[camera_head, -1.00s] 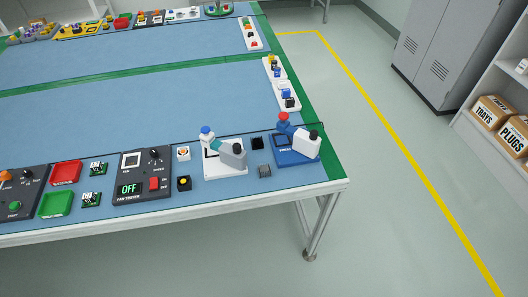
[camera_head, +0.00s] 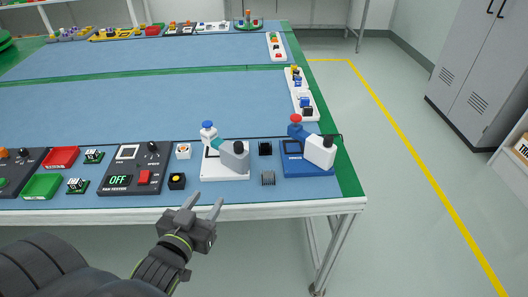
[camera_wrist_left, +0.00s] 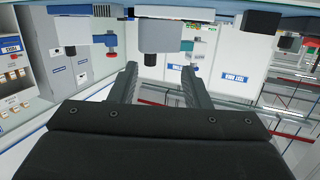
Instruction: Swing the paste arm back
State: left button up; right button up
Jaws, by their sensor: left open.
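Two small swing-arm devices stand near the table's front right corner. One is a white-based device (camera_head: 226,164) with a grey arm block and a blue-capped knob. The other is a blue-based device (camera_head: 306,167) with a white arm block and a red-capped knob. Their labels are too small to read, so I cannot tell which is the paste arm. My left gripper (camera_head: 206,203) is open and empty, just off the table's front edge, in front of the white-based device and apart from it. Its open fingers (camera_wrist_left: 161,85) also show in the left wrist view. My right gripper is not in view.
A black fan tester (camera_head: 133,170) stands left of the devices, with small black blocks and red and green trays (camera_head: 41,186) beyond it. The blue mat behind is clear.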

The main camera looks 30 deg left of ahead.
aim_at(236, 148)
pick_arm(q)
jog(key=shift+t, duration=0.9)
jog(key=w+r, duration=0.1)
jog(key=w, duration=0.4)
jog(key=w+a+r+p, duration=0.1)
jog(key=w, duration=0.5)
jog(key=w+r, duration=0.1)
jog(key=w, duration=0.5)
jog(key=shift+w+a+r, duration=0.2)
jog(key=shift+w+a, duration=0.05)
jog(key=shift+a, duration=0.05)
jog(key=shift+c, duration=0.4)
grip_shut()
